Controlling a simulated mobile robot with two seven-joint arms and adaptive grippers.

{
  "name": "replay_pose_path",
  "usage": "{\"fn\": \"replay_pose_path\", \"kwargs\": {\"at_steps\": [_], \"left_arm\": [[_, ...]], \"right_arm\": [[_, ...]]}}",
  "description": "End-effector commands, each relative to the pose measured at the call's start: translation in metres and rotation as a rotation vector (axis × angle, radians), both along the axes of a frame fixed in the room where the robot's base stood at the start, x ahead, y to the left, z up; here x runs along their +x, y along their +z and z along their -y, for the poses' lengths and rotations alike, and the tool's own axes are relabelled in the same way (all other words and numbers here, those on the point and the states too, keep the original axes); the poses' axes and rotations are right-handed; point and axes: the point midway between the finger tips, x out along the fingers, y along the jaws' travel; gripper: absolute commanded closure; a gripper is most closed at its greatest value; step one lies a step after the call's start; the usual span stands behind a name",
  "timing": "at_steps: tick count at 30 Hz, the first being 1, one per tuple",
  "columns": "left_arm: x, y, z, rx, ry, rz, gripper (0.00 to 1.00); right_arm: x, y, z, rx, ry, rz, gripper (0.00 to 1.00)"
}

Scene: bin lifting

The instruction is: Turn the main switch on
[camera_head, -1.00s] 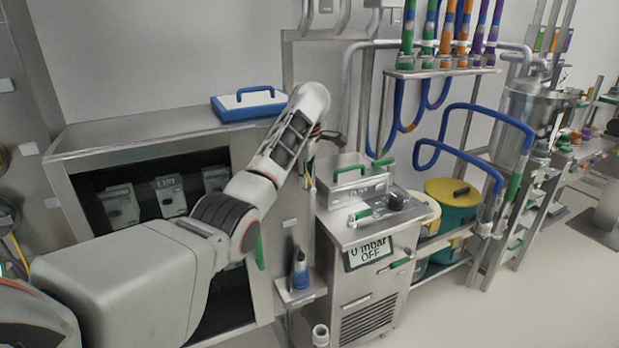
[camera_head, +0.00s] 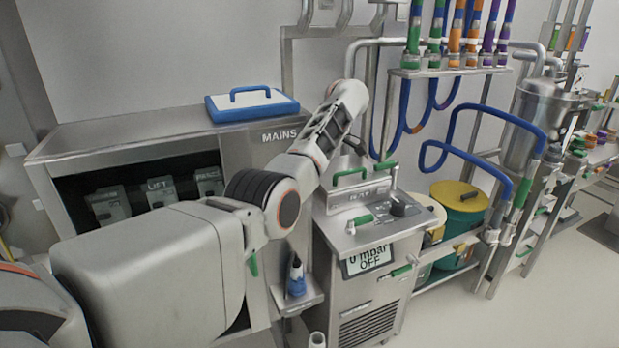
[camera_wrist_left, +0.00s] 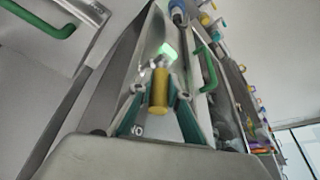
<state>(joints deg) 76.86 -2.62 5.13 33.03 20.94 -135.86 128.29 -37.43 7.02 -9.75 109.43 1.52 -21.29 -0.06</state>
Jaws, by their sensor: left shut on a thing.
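In the left wrist view, a yellow cylindrical knob (camera_wrist_left: 159,98), which looks like the main switch, sits between the two teal fingers of my left gripper (camera_wrist_left: 159,86). The gripper is shut on it. An upside-down ON label shows just beside the left finger, and a small green light (camera_wrist_left: 168,50) lies beyond. In the head view, the cabinet panel (camera_head: 265,160) carries a MAINS label. My left wrist is just right of that label and hides the switch and most of the gripper. My right gripper is not in view.
A vacuum unit (camera_head: 365,285) with green handles and a screen reading "0 mbar OFF" stands right of my left arm. A blue-rimmed lid (camera_head: 255,110) lies on the cabinet. A blue bottle (camera_head: 296,278) sits on a small shelf. Floor is free at right.

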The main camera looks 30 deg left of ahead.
Motion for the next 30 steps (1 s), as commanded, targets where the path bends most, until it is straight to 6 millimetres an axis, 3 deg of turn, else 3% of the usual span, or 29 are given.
{"fn": "replay_pose_path", "kwargs": {"at_steps": [5, 6, 7, 20, 30], "left_arm": [[0.0, 0.0, -0.001, 0.001, 0.001, 0.0, 1.0], [0.0, 0.0, -0.001, 0.001, 0.001, 0.0, 0.73], [0.0, 0.0, -0.001, 0.001, 0.001, 0.0, 0.66], [0.0, 0.005, 0.002, 0.0, -0.001, 0.002, 0.66], [-0.001, 0.063, 0.027, 0.0, -0.003, 0.003, 0.66]], "right_arm": [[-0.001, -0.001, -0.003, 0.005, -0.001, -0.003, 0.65], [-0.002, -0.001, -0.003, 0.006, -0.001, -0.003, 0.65], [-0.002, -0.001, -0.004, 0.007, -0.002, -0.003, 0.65], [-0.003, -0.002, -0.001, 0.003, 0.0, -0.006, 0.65], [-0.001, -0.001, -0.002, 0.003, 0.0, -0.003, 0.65]]}}
